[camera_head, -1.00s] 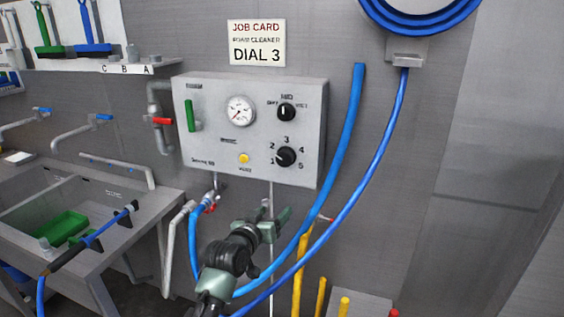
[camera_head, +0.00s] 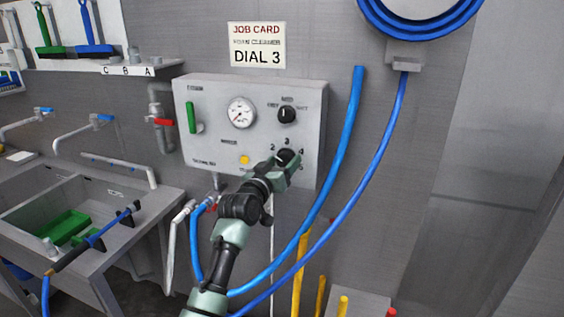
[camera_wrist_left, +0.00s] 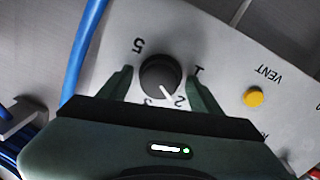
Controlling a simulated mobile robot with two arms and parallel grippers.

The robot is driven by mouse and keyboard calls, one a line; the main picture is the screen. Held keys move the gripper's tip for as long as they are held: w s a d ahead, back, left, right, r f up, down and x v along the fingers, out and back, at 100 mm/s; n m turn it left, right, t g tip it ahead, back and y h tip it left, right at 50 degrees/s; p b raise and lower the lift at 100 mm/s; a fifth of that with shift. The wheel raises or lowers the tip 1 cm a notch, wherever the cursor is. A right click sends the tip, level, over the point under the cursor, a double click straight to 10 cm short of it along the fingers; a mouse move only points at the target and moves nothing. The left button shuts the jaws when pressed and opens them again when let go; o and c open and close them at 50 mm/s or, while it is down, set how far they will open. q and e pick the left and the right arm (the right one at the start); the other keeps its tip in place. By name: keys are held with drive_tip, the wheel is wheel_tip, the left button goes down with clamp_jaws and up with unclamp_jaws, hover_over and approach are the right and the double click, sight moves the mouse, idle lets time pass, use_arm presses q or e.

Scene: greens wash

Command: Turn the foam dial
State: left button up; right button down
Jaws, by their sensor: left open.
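The foam dial (camera_wrist_left: 160,74) is a round black knob with a white pointer line, on the grey control panel (camera_head: 210,100). In the left wrist view it appears upside down, and its pointer is at or near the 2. The dial also shows in the head view (camera_head: 287,155), partly covered by my gripper. My left gripper (camera_head: 288,166) is open at the dial. In the left wrist view its fingers (camera_wrist_left: 160,82) stand on either side of the knob, with visible gaps. The job card (camera_head: 257,45) above the panel reads DIAL 3.
The panel also carries a green handle (camera_head: 191,117), a gauge (camera_head: 241,113), a yellow button (camera_head: 244,160) and a second black knob (camera_head: 287,115) above the dial. Blue hoses (camera_head: 352,130) hang to the right. A sink (camera_head: 90,205) stands at the left.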

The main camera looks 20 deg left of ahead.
use_arm(q)
drive_tip(key=c, duration=1.2)
drive_tip(key=shift+m, duration=0.3)
